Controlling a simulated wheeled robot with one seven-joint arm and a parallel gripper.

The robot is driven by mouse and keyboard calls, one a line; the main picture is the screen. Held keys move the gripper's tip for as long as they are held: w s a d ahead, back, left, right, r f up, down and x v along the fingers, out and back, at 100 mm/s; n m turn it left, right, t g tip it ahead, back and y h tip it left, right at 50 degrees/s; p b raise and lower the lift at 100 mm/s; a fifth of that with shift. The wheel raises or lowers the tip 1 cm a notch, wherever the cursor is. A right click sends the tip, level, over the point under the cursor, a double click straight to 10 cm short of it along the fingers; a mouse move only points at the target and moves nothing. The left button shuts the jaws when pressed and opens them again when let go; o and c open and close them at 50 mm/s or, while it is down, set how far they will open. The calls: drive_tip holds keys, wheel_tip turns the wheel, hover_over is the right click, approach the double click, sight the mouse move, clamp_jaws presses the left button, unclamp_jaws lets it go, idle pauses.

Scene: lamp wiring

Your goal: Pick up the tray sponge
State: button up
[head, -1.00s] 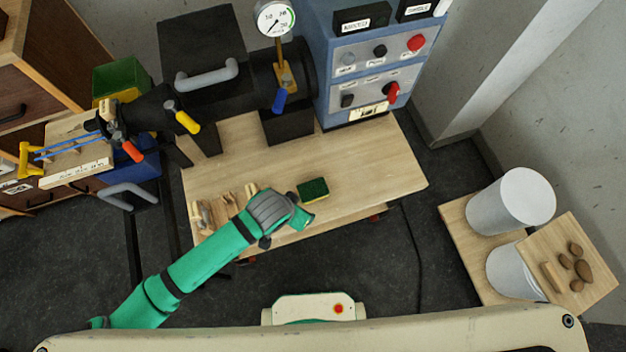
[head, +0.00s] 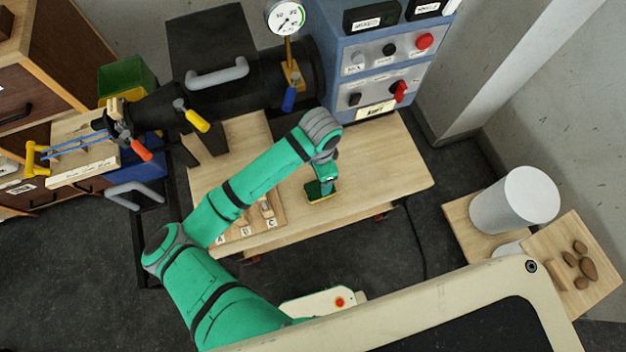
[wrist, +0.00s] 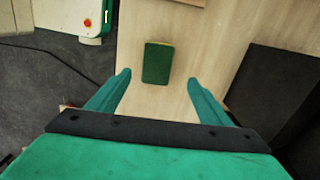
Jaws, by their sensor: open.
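The sponge (head: 319,195), dark green on top with a yellow layer below, lies on the wooden bench top (head: 385,170) near its front edge. In the wrist view the sponge (wrist: 158,63) lies ahead of my fingertips, roughly midway between their lines. My gripper (wrist: 158,78) is open and empty, with one green finger on each side. In the head view my gripper (head: 322,184) is just over the sponge and hides part of it. I cannot tell the exact height between them.
A wooden board marked with letters (head: 245,228) lies left of the sponge, partly behind my arm. A blue control panel (head: 375,70) and a black cylinder stand at the back. White cylinders (head: 515,200) stand at the right. The bench right of the sponge is clear.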

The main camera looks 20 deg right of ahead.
hover_over(320, 188)
drive_tip(key=f, duration=0.5)
drive_tip(key=shift+w+a+f, duration=0.15)
drive_tip(key=shift+a+f, duration=0.05)
drive_tip(key=shift+f, duration=0.05)
drive_tip(key=shift+s+d+f, duration=0.1)
drive_tip(key=shift+s+f, duration=0.05)
drive_tip(key=shift+f, duration=1.2)
drive_tip(key=shift+s+d+f, duration=0.1)
drive_tip(key=shift+f, duration=1.2)
drive_tip(key=shift+c, duration=0.3)
drive_tip(key=c, duration=1.1)
